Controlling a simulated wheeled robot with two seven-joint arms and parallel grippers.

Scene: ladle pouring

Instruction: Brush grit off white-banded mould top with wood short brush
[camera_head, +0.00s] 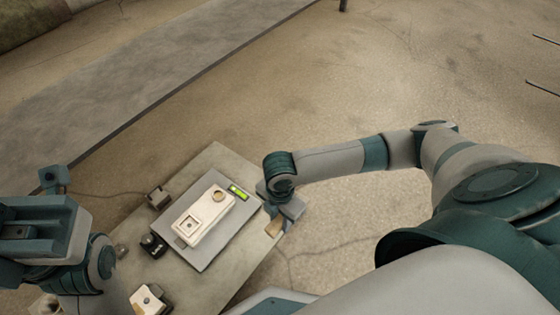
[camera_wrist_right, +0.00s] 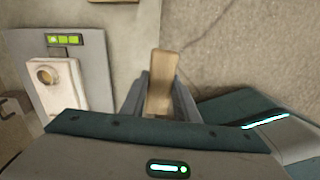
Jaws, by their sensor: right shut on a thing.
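A pale, blocky mould (camera_head: 205,212) with a round brown opening at one end and a small dark square at the other lies on a grey plate (camera_head: 198,262). It also shows at the left of the right wrist view (camera_wrist_right: 62,92). No white band can be made out. My right gripper (camera_head: 283,209) is shut on the wooden short brush (camera_wrist_right: 162,80), just right of the plate by the table's edge. The brush (camera_head: 273,227) is partly hidden by the gripper; its bristles cannot be made out. My left gripper (camera_head: 35,232) is at the left; its fingers are unclear.
A green display (camera_head: 238,192) sits at the plate's far corner. A small grey-brown block (camera_head: 158,197) and a dark object (camera_head: 153,244) stand left of the plate. A pale block (camera_head: 148,300) is at the near edge. Floor is open right of the table (camera_head: 215,155).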

